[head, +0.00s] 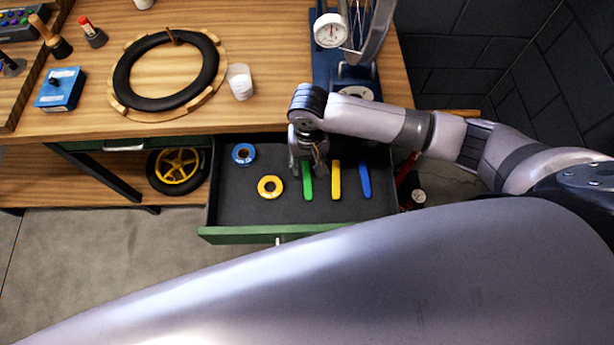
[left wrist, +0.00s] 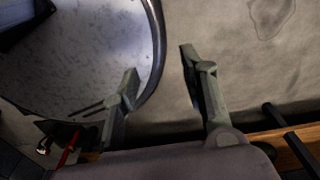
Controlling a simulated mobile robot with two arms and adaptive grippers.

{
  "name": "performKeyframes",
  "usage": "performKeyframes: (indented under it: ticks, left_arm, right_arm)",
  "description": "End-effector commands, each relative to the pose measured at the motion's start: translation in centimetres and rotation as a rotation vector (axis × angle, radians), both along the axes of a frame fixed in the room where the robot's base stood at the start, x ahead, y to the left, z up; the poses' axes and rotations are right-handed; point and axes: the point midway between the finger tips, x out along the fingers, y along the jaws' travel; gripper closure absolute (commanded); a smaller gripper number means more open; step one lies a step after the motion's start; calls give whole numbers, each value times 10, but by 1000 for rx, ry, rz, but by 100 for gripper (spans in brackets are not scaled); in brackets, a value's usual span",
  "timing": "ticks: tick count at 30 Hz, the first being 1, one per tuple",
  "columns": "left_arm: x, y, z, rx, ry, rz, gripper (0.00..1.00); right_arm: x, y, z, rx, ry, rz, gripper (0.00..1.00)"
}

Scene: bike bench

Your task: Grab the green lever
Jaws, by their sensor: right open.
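The green lever (head: 307,184) lies in the open drawer, left of the yellow lever (head: 336,180) and the blue lever (head: 364,181). My right gripper (head: 308,172) is over the upper end of the green lever, pointing down, with its fingers spread around that end. The gripper hides the lever's upper part, and I cannot tell whether the fingers touch it. My left gripper (left wrist: 158,85) shows only in the left wrist view. Its fingers are apart with nothing between them, over the floor.
The open drawer (head: 235,235) has a green front and also holds a blue tape roll (head: 243,154) and a yellow tape roll (head: 270,187). The wooden bench (head: 270,40) above it carries a tire (head: 125,75), a white cup (head: 240,82) and a blue box (head: 60,90).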

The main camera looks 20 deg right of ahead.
Motion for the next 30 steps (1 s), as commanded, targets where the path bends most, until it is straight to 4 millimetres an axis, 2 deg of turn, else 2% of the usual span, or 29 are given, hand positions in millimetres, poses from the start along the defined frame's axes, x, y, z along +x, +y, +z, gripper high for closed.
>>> performKeyframes:
  ticks: [3, 10, 18, 26, 30]
  left_arm:
    - [10, -1, 1, -1, -14, -1, 60]
    - [33, -3, 6, -6, -49, -1, 60]
    - [23, -2, 8, -4, -35, -1, 60]
    - [18, -2, 7, -3, -26, -1, 60]
    - [18, -2, 7, -3, -26, 0, 60]
  right_arm:
    - [0, 1, -14, 1, 1, 1, 58]
    - [2, 1, -30, 0, 2, 1, 58]
    - [5, 2, -67, 0, 0, 1, 58]
    - [5, 2, -71, 2, -1, 2, 58]
    - [5, 2, -71, 2, -1, 1, 66]
